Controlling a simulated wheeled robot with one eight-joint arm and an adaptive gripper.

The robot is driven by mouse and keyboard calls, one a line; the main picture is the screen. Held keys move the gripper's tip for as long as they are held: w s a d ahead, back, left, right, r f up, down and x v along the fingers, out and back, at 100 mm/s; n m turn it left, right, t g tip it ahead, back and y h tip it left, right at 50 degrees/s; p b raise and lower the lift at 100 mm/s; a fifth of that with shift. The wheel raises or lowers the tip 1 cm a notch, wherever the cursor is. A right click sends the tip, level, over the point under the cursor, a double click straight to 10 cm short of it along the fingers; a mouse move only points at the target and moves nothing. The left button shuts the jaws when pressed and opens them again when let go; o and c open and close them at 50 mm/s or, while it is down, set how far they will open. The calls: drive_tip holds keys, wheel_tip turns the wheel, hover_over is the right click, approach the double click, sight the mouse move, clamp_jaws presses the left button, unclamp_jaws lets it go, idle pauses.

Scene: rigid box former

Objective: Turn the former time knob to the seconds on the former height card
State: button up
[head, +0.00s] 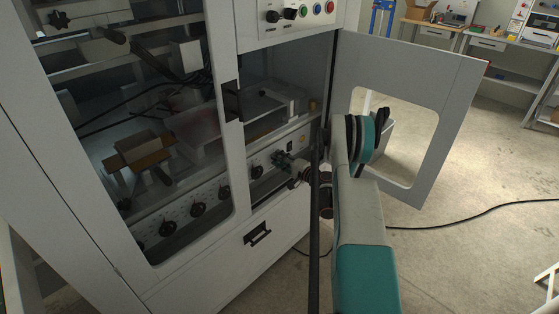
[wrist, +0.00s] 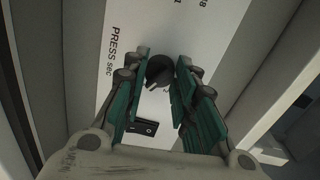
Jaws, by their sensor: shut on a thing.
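A dark round knob (wrist: 158,72) with a pale pointer line sits on a white panel printed "PRESS sec" in the wrist view. My gripper (wrist: 162,66) has its two green-padded fingers on either side of this knob and is shut on it. In the head view my gripper (head: 284,160) reaches through the open door to the right end of the knob panel (head: 237,185); the held knob is hidden there. Numbers on its dial are mostly hidden, and I cannot read the setting. I cannot make out a height card in either view.
Several more dark knobs (head: 198,209) line the panel to the left. The open door (head: 450,95) with its window stands right of my arm. A drawer handle (head: 257,234) is below. A black cable (head: 450,222) lies on the otherwise clear floor at right.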

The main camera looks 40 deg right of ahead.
drive_tip(key=o, duration=1.1)
drive_tip(key=shift+d, duration=0.1)
drive_tip(key=shift+s, duration=0.1)
drive_tip(key=s, duration=0.7)
drive_tip(key=shift+s+d+r, duration=0.15)
drive_tip(key=shift+d+r, duration=0.05)
drive_tip(key=shift+d, duration=0.1)
drive_tip(key=shift+r, duration=0.1)
